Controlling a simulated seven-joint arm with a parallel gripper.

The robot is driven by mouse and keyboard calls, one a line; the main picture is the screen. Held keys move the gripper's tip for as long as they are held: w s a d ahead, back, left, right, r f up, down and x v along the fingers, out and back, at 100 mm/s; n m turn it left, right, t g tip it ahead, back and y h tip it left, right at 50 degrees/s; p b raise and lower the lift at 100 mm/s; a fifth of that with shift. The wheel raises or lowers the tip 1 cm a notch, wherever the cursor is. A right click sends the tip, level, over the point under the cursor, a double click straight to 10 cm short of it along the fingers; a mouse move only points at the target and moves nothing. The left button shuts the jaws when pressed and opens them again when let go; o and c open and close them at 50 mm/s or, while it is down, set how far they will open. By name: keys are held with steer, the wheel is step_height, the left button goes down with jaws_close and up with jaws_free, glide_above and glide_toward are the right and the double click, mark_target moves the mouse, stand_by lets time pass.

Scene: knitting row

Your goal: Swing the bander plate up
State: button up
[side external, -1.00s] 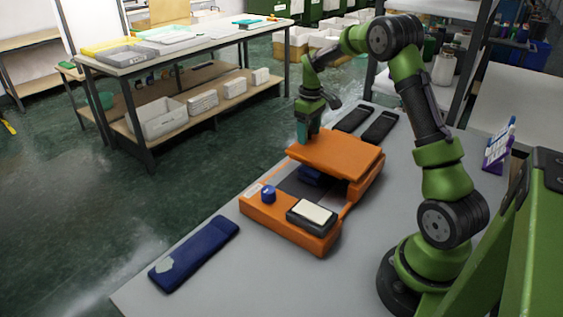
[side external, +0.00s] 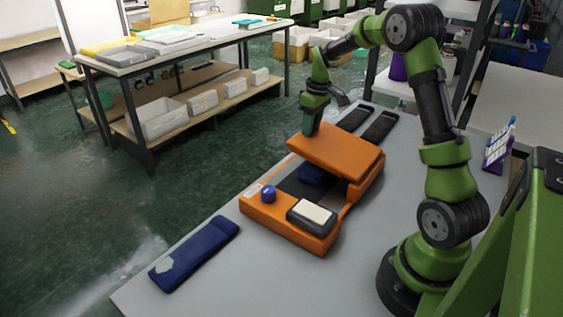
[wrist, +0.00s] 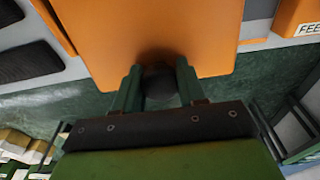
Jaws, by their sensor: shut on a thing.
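The bander plate (side external: 338,152) is the orange flap on top of the orange bander (side external: 285,218), and it is tilted up. A dark blue item (side external: 313,174) lies under it inside the machine. My gripper (side external: 308,131) is at the plate's far left edge. In the wrist view the plate (wrist: 150,25) fills the top, and my gripper's two green fingers (wrist: 158,85) are shut around a dark round knob (wrist: 160,82) at its edge. The knob is hidden in the side view.
A folded navy item (side external: 195,253) lies at the grey table's front left. Two dark folded items (side external: 378,127) lie behind the bander. A blue knob (side external: 268,194) and a black pad with a white block (side external: 312,213) sit on the bander's front.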

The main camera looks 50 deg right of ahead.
mark_target(329, 141)
steer(key=shift+s+r, duration=0.15)
steer(key=shift+s, duration=0.1)
steer(key=shift+s+r+t, duration=0.4)
steer(key=shift+r+t, duration=0.05)
steer(key=shift+r, duration=0.3)
steer(key=shift+s+r+t, duration=0.35)
steer(key=shift+r+t, duration=0.1)
steer(key=shift+r, duration=0.25)
steer(key=shift+s+r+t, duration=0.4)
steer(key=shift+s+r, duration=0.05)
steer(key=shift+r, duration=0.3)
steer(key=shift+s+r+t, duration=0.4)
steer(key=shift+s+r, duration=0.05)
steer(key=shift+r, duration=0.25)
steer(key=shift+s+r+t, duration=0.8)
steer(key=shift+s+r, duration=0.3)
steer(key=shift+r, duration=0.35)
